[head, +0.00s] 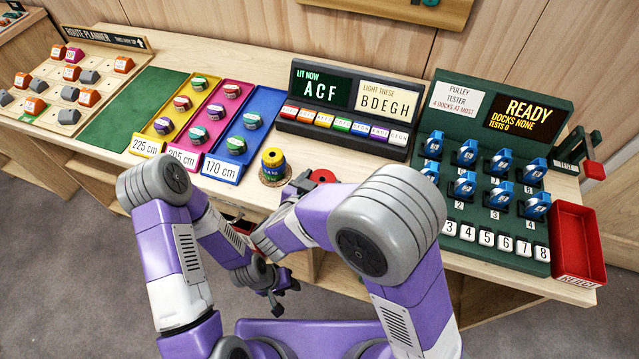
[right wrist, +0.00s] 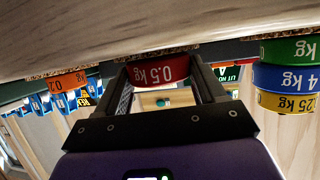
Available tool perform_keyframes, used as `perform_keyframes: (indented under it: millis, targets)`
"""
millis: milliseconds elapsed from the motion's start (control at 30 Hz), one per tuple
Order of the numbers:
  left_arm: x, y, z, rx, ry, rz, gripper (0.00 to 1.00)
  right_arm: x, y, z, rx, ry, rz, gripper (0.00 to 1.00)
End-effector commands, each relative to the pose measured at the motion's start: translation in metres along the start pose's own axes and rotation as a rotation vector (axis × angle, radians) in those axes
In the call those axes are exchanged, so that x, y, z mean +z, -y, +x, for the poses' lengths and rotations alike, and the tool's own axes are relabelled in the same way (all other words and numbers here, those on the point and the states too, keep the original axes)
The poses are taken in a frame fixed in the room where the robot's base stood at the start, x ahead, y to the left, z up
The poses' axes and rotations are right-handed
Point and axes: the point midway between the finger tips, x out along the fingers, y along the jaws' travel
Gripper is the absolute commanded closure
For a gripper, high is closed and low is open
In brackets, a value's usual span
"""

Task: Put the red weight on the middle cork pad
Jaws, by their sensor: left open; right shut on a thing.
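The red weight (head: 322,177), marked 0.5 kg, also shows in the right wrist view (right wrist: 158,70), which is upside down. My right gripper (head: 303,183) is shut on it, with a finger at each side. The weight is level at the middle cork pad (right wrist: 140,56); I see no clear gap between them. A stack of yellow, blue and green weights (head: 273,164) stands on the cork pad to its left. An orange weight (right wrist: 68,81) is on the other side, hidden in the head view by my arm. My left gripper (head: 284,294) is open and empty, low in front of the table.
Behind the pads stands a dark sign board (head: 350,95) with coloured tiles. The blue tray (head: 247,130) is to the left of the stack. The green pulley tester (head: 490,170) and a red bin (head: 578,235) are at the right. Bare table edge lies in front.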

Motion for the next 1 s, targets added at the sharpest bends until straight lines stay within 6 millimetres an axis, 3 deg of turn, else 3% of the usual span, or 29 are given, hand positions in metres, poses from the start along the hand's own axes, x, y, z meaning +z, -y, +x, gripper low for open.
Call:
perform_keyframes:
  millis: [200,233,367,733,867,1000]
  targets:
    - [0.0,0.0,0.0,0.0,0.0,0.0,0.57,0.002,0.0,0.001,-0.001,-0.003,0.001,0.83]
    - [0.0,0.0,0.0,0.0,0.0,0.0,0.57,0.003,0.0,0.001,0.0,0.0,0.0,0.28]
    - [0.0,0.0,0.0,0.0,0.0,0.0,0.57,0.002,0.0,0.001,0.0,0.0,0.0,0.08]
    - [0.0,-0.001,-0.001,0.0,0.0,0.0,0.57,-0.002,0.0,-0.001,-0.001,-0.001,0.001,0.05]
    - [0.0,-0.003,-0.008,0.0,0.0,0.0,0.57,-0.003,0.001,-0.019,-0.004,0.0,-0.001,0.05]
    - [0.001,-0.007,-0.018,0.0,0.0,0.0,0.57,-0.004,0.002,-0.05,-0.006,0.0,-0.002,0.05]
